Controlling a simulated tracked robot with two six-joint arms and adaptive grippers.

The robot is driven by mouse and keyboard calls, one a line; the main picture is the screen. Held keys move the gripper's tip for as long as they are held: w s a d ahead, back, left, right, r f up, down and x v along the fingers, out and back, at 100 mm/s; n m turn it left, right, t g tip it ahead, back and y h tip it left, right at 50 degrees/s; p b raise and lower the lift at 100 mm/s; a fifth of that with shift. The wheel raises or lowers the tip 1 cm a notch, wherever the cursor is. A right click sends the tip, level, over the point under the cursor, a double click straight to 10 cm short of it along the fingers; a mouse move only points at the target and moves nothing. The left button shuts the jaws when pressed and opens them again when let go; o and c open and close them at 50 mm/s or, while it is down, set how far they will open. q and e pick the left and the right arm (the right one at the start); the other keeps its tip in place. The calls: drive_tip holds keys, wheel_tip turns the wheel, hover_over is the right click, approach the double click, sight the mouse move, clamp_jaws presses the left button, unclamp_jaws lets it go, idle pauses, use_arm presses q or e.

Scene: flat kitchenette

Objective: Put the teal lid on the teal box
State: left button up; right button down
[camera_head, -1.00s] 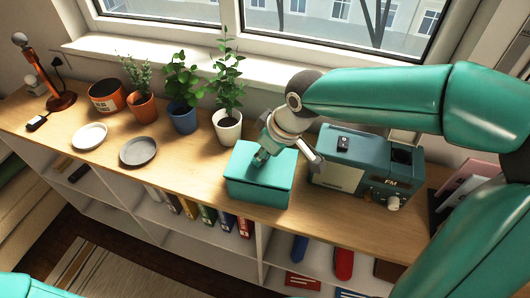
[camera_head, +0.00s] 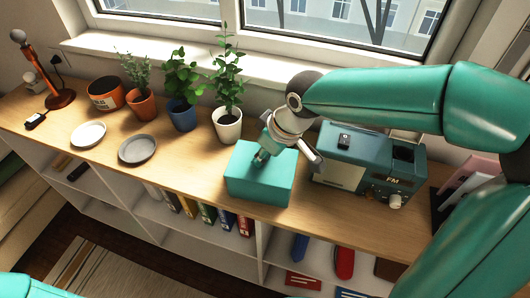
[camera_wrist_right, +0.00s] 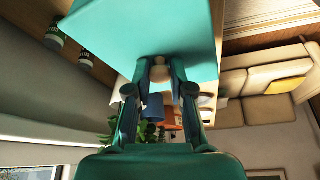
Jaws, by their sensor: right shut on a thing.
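The teal box (camera_head: 257,190) stands on the wooden shelf top, left of the radio. The teal lid (camera_head: 278,172) covers its top and looks level with it; I cannot make out a clear gap between them. My right gripper (camera_head: 261,158) comes down from above and is shut on the lid's knob. In the right wrist view the pale knob (camera_wrist_right: 160,72) sits between the fingertips of the gripper (camera_wrist_right: 158,80), with the lid's teal surface (camera_wrist_right: 150,30) behind it. My left gripper is not in view.
A teal radio (camera_head: 365,165) stands close on the right of the box. A plant in a white pot (camera_head: 228,126) is just behind it on the left. A grey plate (camera_head: 138,149) and a white plate (camera_head: 88,135) lie farther left. The shelf's front edge is near the box.

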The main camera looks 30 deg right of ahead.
drive_tip(key=c, duration=0.9)
unclamp_jaws()
drive_tip(key=shift+c, duration=0.2)
